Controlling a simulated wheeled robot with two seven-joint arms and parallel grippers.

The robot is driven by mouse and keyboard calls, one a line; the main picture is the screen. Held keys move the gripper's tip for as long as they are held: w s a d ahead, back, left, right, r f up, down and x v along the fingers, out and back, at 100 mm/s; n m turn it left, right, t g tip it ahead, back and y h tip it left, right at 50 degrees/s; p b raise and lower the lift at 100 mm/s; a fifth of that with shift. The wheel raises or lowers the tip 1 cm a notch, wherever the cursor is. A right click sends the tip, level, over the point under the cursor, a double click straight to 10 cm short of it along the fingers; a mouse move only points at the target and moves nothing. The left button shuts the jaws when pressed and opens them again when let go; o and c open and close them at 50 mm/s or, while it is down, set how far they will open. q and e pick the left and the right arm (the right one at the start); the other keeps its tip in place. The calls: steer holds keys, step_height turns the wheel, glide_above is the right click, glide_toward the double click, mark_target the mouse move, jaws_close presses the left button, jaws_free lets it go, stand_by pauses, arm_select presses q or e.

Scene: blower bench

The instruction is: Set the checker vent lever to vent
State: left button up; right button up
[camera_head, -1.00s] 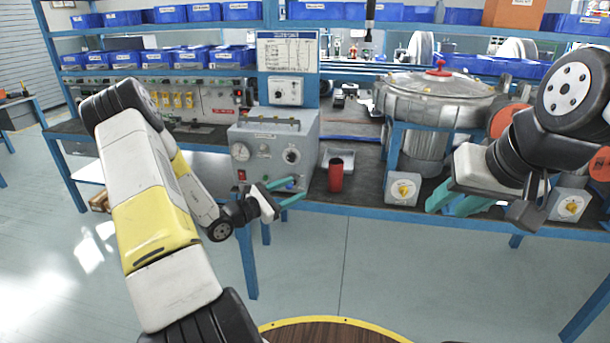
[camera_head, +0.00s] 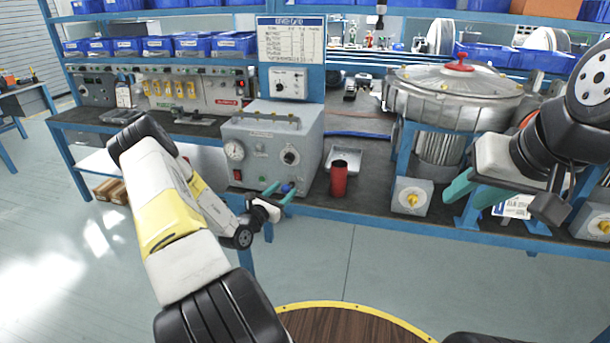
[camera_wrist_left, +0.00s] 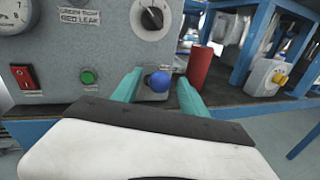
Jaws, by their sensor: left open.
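The checker (camera_head: 262,140) is a grey box with a handle on top, a gauge, a dial and a red switch, standing on the bench. The vent lever's blue knob (camera_head: 287,188) is low on its front right; it also shows in the left wrist view (camera_wrist_left: 159,81). My left gripper (camera_head: 280,194) is open in front of the checker. In the left wrist view its teal fingers (camera_wrist_left: 157,88) stand one on each side of the blue knob, with gaps visible. The lever's shaft is mostly hidden behind the knob. My right gripper (camera_head: 476,192) is at the right, far from the checker; its opening is unclear.
A red cylinder (camera_head: 339,179) stands just right of the checker, in front of a light tray (camera_head: 343,157). A large metal vessel (camera_head: 455,95) and a box with a yellow knob (camera_head: 411,196) are further right. The blue bench edge (camera_head: 345,214) runs below.

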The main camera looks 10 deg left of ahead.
mark_target(291, 184)
arm_select(q)
steer(key=x, duration=0.5)
steer(key=shift+c, duration=0.2)
jaws_close()
stand_by(1.2)
